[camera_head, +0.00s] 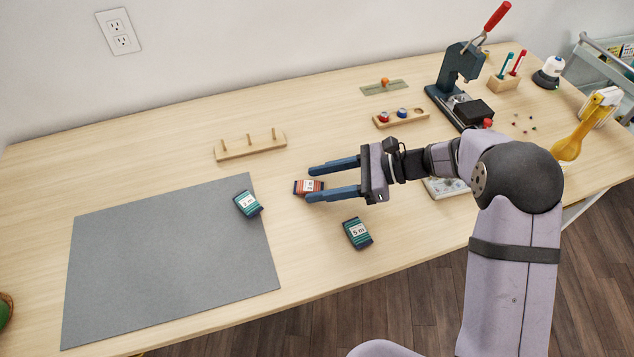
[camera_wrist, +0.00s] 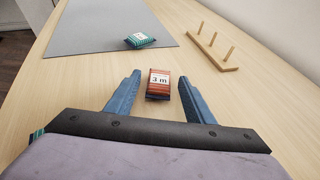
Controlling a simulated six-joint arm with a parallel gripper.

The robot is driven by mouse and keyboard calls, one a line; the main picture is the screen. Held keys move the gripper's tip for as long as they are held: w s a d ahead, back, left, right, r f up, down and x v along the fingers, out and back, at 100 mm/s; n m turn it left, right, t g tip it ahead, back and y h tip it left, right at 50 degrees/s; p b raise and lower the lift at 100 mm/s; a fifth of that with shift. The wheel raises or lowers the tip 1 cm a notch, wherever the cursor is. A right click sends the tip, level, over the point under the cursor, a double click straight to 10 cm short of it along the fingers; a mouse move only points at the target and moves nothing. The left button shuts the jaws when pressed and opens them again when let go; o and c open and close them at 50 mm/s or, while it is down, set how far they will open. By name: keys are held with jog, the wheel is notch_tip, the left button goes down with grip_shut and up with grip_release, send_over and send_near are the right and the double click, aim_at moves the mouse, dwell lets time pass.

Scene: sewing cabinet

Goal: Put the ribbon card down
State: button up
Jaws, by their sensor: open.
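A red-brown ribbon card (camera_head: 301,187) with a white label lies on the bare table, right of the grey mat. In the wrist view this card (camera_wrist: 158,86) reads "3 m" and lies between my fingertips, with a gap on each side. My gripper (camera_head: 334,178) is open around it; its blue fingers also show in the wrist view (camera_wrist: 159,88). A teal ribbon card (camera_head: 248,204) lies on the mat's right edge area. Another teal card (camera_head: 357,233), labelled "5 m", lies on the table in front of my gripper.
The grey mat (camera_head: 160,270) is mostly clear. A wooden rack with three pegs (camera_head: 250,147) stands behind the cards. A wooden spool holder (camera_head: 401,118) and a dark lever press (camera_head: 458,80) stand at the back right. Bare table surrounds the cards.

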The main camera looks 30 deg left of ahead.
jog(key=v, duration=1.1)
jog(key=shift+f, duration=0.1)
